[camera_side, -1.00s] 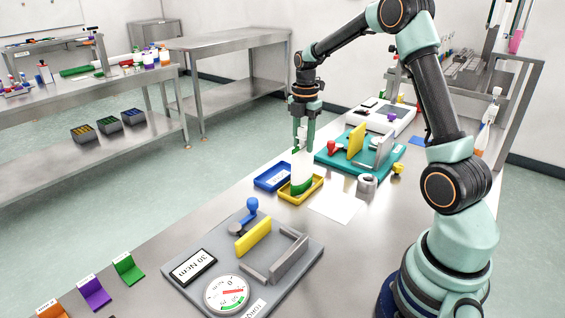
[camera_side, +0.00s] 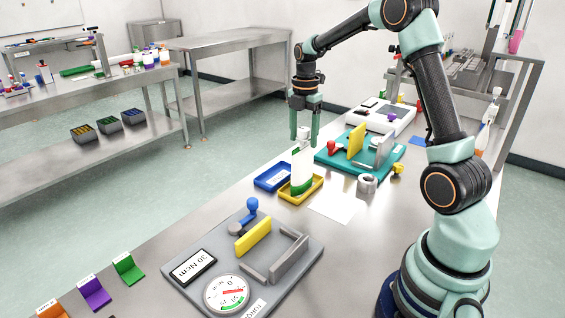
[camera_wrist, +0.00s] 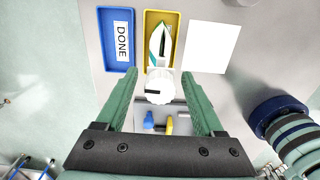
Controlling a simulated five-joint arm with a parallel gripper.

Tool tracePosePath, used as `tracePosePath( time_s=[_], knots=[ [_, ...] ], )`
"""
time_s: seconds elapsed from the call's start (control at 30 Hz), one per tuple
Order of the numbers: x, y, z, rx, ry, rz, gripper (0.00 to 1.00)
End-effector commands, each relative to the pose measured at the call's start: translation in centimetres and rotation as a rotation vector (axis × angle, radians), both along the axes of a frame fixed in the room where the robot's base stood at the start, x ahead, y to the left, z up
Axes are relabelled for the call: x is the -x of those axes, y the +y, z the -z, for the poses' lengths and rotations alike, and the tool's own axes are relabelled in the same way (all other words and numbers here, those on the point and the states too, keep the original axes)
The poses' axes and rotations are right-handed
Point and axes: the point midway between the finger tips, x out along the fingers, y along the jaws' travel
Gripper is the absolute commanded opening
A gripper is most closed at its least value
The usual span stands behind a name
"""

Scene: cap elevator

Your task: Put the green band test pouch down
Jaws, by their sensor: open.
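The green band test pouch (camera_side: 301,170) is white with a green band at its bottom. It stands upright in the yellow tray (camera_side: 316,186), and its pale spout or cap is at the top. In the wrist view the pouch (camera_wrist: 160,45) shows from above inside the yellow tray (camera_wrist: 148,17), with a round white cap (camera_wrist: 159,86) nearer the camera.
A blue tray (camera_side: 272,177) marked DONE lies left of the yellow tray. A white sheet (camera_side: 335,205) lies to the right. A teal fixture (camera_side: 335,165) stands behind, and a grey fixture board with a dial (camera_side: 228,293) is in front.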

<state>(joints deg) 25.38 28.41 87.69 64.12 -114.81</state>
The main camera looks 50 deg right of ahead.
Motion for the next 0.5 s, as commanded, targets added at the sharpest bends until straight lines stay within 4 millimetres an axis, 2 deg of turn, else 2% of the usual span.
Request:
tracePosePath(
  time_s=[0.3, 0.5],
  knots=[
    [-0.1, 0.0, -6.7, 0.003, -0.005, 0.0, 0.7],
    [-0.1, 0.0, -9.3, 0.001, -0.003, 0.0, 0.7]
  ],
)
